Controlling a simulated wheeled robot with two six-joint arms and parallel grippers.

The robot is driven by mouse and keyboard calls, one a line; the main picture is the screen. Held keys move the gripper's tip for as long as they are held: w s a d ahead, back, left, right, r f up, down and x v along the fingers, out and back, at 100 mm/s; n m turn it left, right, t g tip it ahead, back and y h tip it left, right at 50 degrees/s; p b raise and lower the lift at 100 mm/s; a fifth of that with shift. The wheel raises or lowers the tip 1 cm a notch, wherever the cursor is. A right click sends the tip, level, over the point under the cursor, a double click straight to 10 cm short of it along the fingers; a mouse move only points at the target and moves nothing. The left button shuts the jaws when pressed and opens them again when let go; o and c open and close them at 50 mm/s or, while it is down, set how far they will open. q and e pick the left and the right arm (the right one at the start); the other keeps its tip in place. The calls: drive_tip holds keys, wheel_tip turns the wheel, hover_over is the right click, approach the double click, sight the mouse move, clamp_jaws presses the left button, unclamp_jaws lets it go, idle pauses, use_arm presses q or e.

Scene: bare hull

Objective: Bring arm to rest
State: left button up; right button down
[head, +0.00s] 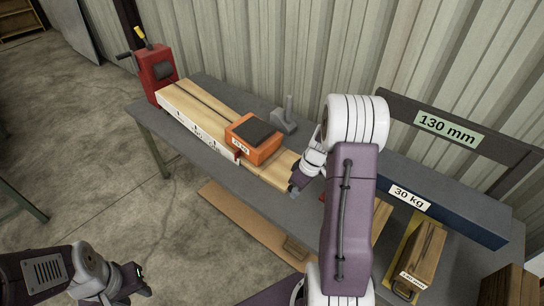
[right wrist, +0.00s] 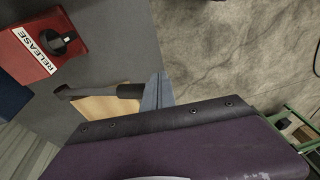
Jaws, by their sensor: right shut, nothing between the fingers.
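My right arm reaches up from the bottom middle in the head view and bends over the workbench (head: 215,88). Its gripper (head: 294,187) is shut and empty, beside the near end of a pale wooden beam (head: 190,102). In the right wrist view the gripper (right wrist: 152,92) shows dark and grey parts, with pale wood behind it. My left gripper (head: 138,281) is at the bottom left of the head view, over the floor and away from the bench. Its fingers are too small to judge.
A grey stand (head: 285,118), a blue beam (head: 455,212) marked 30 kg and a wooden block (head: 424,252) are on the bench. A red RELEASE box (right wrist: 35,45) is near my right gripper.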

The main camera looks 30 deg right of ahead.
drive_tip(key=s+a+r+n, duration=0.1)
drive_tip(key=a+r+n, duration=0.15)
drive_tip(key=a, duration=0.55)
drive_tip(key=s+a+r+n, duration=0.1)
drive_tip(key=s+a+r, duration=0.1)
drive_tip(key=a+r, duration=0.35)
drive_tip(key=s+a+f+m+h, duration=0.1)
drive_tip(key=s+a+f+m, duration=0.1)
drive_tip(key=s+m, duration=0.6)
drive_tip(key=shift+f+h, duration=0.4)
drive_tip(key=shift+f, duration=0.4)
drive_tip(key=shift+d, duration=0.15)
